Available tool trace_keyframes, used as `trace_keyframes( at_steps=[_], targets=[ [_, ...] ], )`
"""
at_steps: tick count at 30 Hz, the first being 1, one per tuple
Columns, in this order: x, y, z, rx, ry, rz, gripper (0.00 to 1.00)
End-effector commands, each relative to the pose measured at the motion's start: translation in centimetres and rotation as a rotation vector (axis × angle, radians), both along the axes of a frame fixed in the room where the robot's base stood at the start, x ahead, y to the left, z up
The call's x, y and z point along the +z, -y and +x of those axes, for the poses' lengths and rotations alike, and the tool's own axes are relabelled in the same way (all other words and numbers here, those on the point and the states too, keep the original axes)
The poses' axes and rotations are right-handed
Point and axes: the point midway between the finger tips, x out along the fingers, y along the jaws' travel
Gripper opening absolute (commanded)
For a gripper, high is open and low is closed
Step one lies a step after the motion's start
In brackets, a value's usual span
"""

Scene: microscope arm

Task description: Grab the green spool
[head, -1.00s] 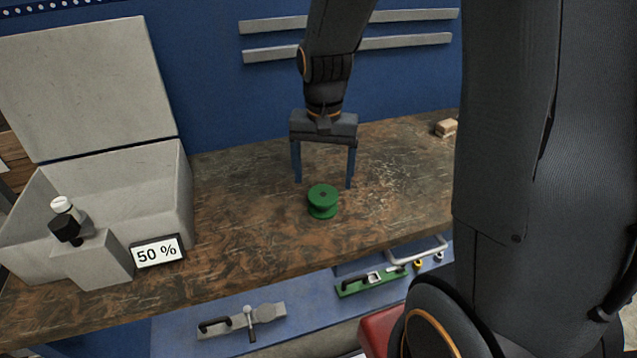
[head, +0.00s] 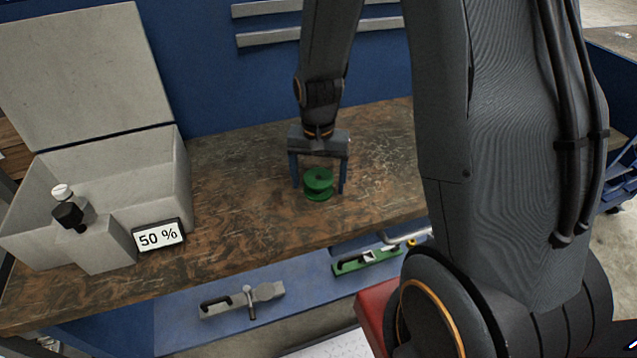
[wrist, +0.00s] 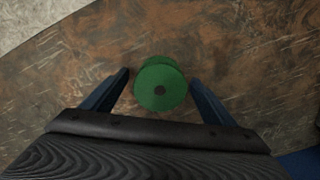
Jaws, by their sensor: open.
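The green spool (head: 318,184) stands upright on the worn brown workbench (head: 245,215). My gripper (head: 319,188) is open, pointing down, with its two blue fingers apart. In the head view the fingers come down to the left and right of the spool, slightly behind it. In the wrist view the spool (wrist: 160,85) shows from above, with a dark hole in its centre. It lies between the lines of the two fingers (wrist: 160,85), around their tips, with a gap on each side. Nothing is held.
A blue panel (head: 215,70) rises behind the bench. Green and grey clamp-like tools lie below the front edge. The bench around the spool is clear.

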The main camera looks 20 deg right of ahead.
Motion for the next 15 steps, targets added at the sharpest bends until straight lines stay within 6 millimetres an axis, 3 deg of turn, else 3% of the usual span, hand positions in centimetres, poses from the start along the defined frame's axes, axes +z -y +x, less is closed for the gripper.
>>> trace_keyframes(
  at_steps=[3, 11, 15],
  targets=[
    [0.01, 0.0, 0.01, 0.0, 0.0, 0.0, 0.79],
    [0.02, 0.0, 0.0, 0.0, 0.0, 0.0, 0.37],
    [0.04, 0.0, 0.01, 0.0, 0.0, 0.0, 0.34]
  ],
)
